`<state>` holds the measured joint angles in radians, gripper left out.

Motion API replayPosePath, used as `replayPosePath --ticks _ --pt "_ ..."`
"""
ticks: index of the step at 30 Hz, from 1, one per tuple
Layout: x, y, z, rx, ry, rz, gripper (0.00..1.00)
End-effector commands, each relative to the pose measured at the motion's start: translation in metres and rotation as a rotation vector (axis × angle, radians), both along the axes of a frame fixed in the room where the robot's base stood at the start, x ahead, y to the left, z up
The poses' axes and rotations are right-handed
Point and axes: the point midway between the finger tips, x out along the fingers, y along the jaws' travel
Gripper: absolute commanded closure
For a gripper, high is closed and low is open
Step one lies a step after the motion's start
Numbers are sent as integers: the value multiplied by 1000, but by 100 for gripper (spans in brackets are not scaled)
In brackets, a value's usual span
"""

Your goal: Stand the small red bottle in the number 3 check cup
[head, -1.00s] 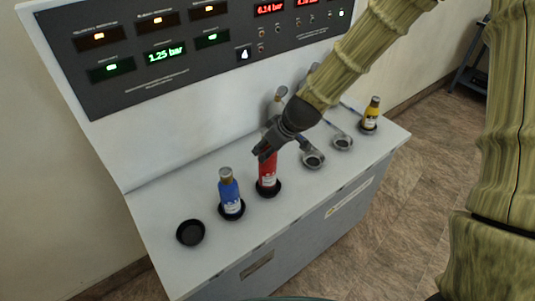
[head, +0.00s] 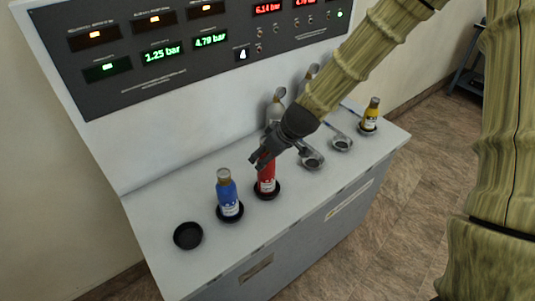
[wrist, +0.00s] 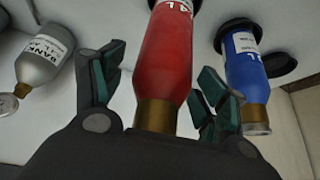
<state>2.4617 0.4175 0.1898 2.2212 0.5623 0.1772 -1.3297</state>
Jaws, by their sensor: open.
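The red bottle (head: 267,177) stands upright in a black round holder (head: 267,193) on the white bench, with its upper part partly hidden by my gripper (head: 262,158) in the head view. In the wrist view the red bottle (wrist: 166,60) has a brass-coloured neck and a white label. My gripper (wrist: 160,98) is open there, with a finger on either side of the bottle and a gap visible on both sides. Two metal cups on arms, the nearer one (head: 312,160) and the farther one (head: 342,144), look empty. I cannot read a number on either.
A blue bottle (head: 228,193) stands in a holder left of the red one. An empty black holder (head: 188,235) is further left. A yellow bottle (head: 371,115) stands at the far right. Grey bottles, one of them (wrist: 42,67) close by, are behind. The gauge panel (head: 120,60) rises at the back.

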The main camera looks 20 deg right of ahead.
Motion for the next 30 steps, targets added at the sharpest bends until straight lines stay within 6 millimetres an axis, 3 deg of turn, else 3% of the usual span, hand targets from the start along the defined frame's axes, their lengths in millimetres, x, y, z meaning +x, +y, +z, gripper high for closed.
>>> replayPosePath --ticks 8,30 --pt "-1 -1 6 -1 -2 0 27" --pt "-30 -19 67 -1 -3 1 27"
